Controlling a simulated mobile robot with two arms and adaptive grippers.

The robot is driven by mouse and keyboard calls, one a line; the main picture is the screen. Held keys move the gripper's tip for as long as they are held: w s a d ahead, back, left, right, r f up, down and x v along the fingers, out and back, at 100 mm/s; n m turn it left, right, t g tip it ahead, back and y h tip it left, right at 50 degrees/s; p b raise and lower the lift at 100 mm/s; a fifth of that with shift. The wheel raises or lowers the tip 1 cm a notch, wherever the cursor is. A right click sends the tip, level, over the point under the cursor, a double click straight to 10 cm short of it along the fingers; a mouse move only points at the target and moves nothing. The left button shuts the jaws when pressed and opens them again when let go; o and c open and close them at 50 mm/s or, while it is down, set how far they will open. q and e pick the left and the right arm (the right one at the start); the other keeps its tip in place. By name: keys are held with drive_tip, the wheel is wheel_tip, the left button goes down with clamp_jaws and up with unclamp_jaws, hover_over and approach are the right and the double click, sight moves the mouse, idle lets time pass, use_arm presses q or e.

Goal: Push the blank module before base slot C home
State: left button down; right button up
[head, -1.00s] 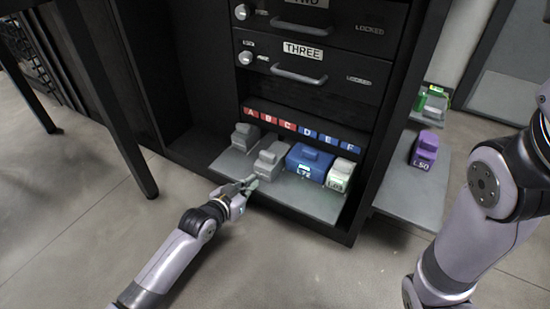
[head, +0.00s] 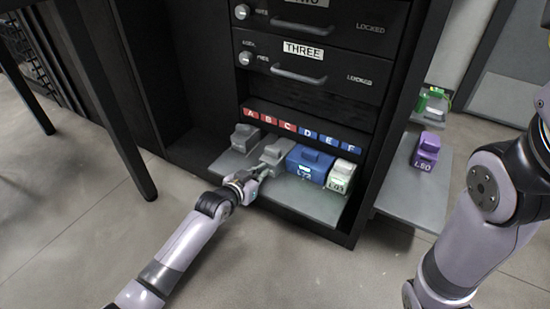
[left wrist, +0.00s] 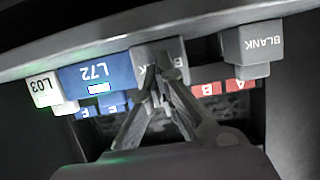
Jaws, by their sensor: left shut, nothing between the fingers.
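The grey blank module (head: 275,150) before slot C stands on the shelf, between another grey blank module (head: 245,137) on the left and the blue L72 module (head: 308,160). My left gripper (head: 261,171) is shut and empty, with its fingertips at this module's front face. In the left wrist view, which is upside down, the closed fingertips (left wrist: 152,72) overlap the face of the same module (left wrist: 172,52) and seem to touch it. They hide part of its label. My right arm shows at the right edge, but its gripper is out of frame.
The white-green L03 module (head: 341,175) stands right of L72. Red and blue slot labels A to F (head: 299,130) run behind the modules. A purple L50 module (head: 426,150) sits on a side shelf (head: 408,200). The drawer marked THREE (head: 305,65) is above.

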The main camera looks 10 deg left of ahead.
sight(269, 164)
use_arm(q)
drive_tip(key=shift+w+d+b, duration=0.25)
drive_tip(key=shift+w, duration=0.45)
drive_tip(key=shift+w+d+b, duration=0.25)
drive_tip(key=shift+w, duration=0.4)
drive_tip(key=shift+w+d+b, duration=0.25)
drive_tip(key=shift+w, duration=0.45)
drive_tip(key=p+v, duration=0.2)
drive_tip(key=p, duration=0.1)
drive_tip(key=shift+s+a+f, duration=0.15)
drive_tip(key=shift+s+a, duration=0.05)
drive_tip(key=shift+s, duration=0.2)
drive_tip(key=s+p, duration=0.1)
drive_tip(key=s, duration=0.1)
drive_tip(key=s+a+p, duration=0.1)
drive_tip(key=s+p, duration=0.1)
drive_tip(key=shift+a, duration=0.2)
drive_tip(key=shift+s+a+f+p, duration=0.2)
drive_tip(key=shift+s+p, duration=0.2)
drive_tip(key=shift+s, duration=0.1)
